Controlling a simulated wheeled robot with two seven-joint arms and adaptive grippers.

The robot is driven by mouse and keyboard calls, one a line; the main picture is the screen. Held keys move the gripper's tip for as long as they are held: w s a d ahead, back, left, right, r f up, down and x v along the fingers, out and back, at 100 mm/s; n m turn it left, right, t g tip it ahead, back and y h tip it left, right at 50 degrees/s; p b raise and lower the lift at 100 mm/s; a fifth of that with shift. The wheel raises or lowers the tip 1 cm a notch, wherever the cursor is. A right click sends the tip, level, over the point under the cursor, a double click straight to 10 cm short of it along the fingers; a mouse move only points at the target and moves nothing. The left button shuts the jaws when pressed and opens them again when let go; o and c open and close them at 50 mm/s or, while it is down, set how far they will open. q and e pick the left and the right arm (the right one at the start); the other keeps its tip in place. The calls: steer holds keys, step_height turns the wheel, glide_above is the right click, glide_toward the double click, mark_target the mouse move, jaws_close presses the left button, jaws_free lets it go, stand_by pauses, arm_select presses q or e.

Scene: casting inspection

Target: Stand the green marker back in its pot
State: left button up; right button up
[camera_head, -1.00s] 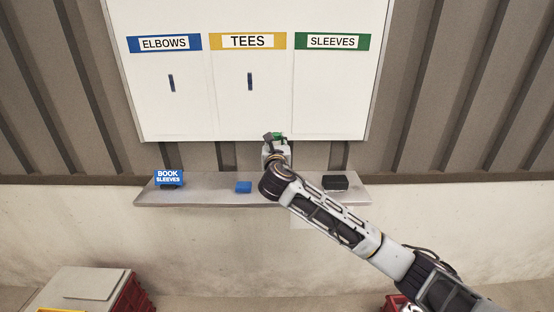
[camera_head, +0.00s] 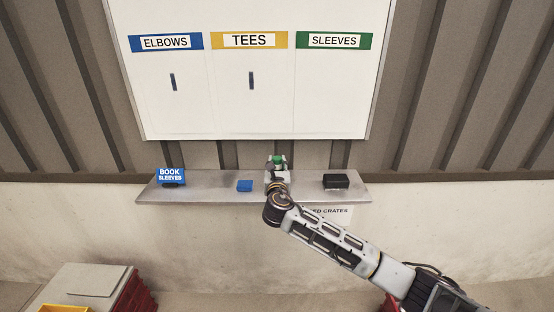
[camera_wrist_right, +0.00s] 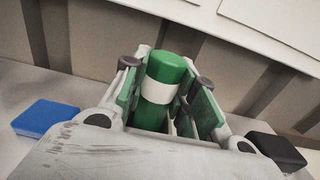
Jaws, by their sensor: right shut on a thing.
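The green marker (camera_wrist_right: 165,88), with a white band, stands between the fingers of my right gripper (camera_wrist_right: 168,95) in the right wrist view. The gripper is shut on it. In the head view my right gripper (camera_head: 277,166) is over the grey shelf (camera_head: 215,194), and the marker's green top (camera_head: 279,159) shows at its tip. The marker's lower end is hidden by the gripper. I cannot make out the pot in either view; the gripper and arm cover that part of the shelf. My left gripper is not in view.
A blue block (camera_head: 245,186) lies on the shelf left of the gripper, and a black block (camera_head: 336,181) lies to its right. A blue "BOOK SLEEVES" sign (camera_head: 171,176) stands at the shelf's left end. A white board (camera_head: 330,95) hangs above.

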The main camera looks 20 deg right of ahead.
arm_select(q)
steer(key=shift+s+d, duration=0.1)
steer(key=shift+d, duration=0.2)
arm_select(e)
steer(key=shift+f, duration=0.2)
steer(key=o, duration=1)
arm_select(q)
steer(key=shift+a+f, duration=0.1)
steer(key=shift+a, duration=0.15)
arm_select(e)
steer(key=shift+f+b, duration=0.15)
steer(key=shift+b, duration=0.6)
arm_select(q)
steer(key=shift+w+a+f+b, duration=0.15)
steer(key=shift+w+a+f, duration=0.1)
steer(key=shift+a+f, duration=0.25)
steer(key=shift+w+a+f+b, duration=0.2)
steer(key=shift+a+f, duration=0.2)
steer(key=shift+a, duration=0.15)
arm_select(e)
steer(key=shift+a+r+v, duration=0.1)
steer(key=shift+v, duration=2.2)
steer(key=shift+a+r+v, duration=0.15)
steer(key=shift+v, duration=2.15)
steer(key=shift+a+r+v, duration=0.1)
steer(key=shift+v, duration=2.2)
steer(key=shift+w, duration=0.1)
